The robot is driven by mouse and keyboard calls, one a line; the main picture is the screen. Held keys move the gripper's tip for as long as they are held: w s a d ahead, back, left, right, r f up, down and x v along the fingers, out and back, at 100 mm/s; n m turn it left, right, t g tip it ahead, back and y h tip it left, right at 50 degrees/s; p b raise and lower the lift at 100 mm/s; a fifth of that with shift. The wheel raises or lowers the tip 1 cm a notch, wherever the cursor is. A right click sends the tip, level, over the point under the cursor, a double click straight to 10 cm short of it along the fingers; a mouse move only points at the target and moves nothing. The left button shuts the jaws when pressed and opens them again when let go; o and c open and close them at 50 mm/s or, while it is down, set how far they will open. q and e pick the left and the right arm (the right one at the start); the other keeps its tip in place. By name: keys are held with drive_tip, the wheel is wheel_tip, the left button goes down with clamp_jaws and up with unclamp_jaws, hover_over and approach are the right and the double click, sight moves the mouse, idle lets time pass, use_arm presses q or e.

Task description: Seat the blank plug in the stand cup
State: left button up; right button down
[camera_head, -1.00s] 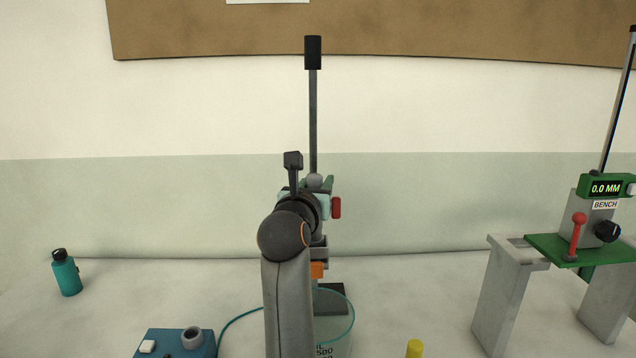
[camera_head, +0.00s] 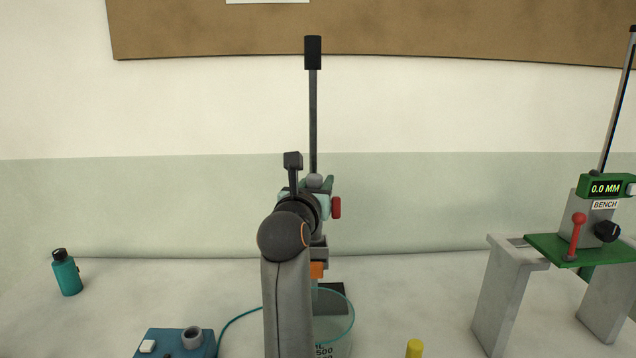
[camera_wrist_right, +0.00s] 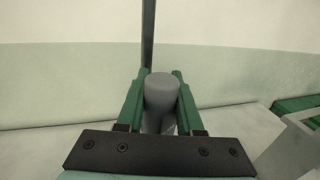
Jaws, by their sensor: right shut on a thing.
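My right gripper (camera_head: 318,184) is seen from behind in the camera_head view, with its green fingers partly covered by my wrist. In the right wrist view its two green fingers (camera_wrist_right: 158,84) are closed on the sides of an upright grey cylinder (camera_wrist_right: 162,92), which I take to be the blank plug. Its rounded top also shows in the camera_head view (camera_head: 314,181). The cylinder's lower end is hidden. A grey ring-shaped cup (camera_head: 192,337) stands on a teal box at the lower left; I cannot tell whether it is the stand cup. My left gripper is not in view.
A dark upright rod with a black top (camera_head: 313,52) rises behind my right gripper. A clear vessel with a teal rim (camera_head: 340,335) stands below it, partly hidden. A green-topped bench gauge (camera_head: 605,187) is at right, a yellow cylinder (camera_head: 414,349) at front, a teal bottle (camera_head: 66,275) at left.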

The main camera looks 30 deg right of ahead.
drive_tip(key=shift+f+b, duration=0.8)
drive_tip(key=shift+f, duration=0.3)
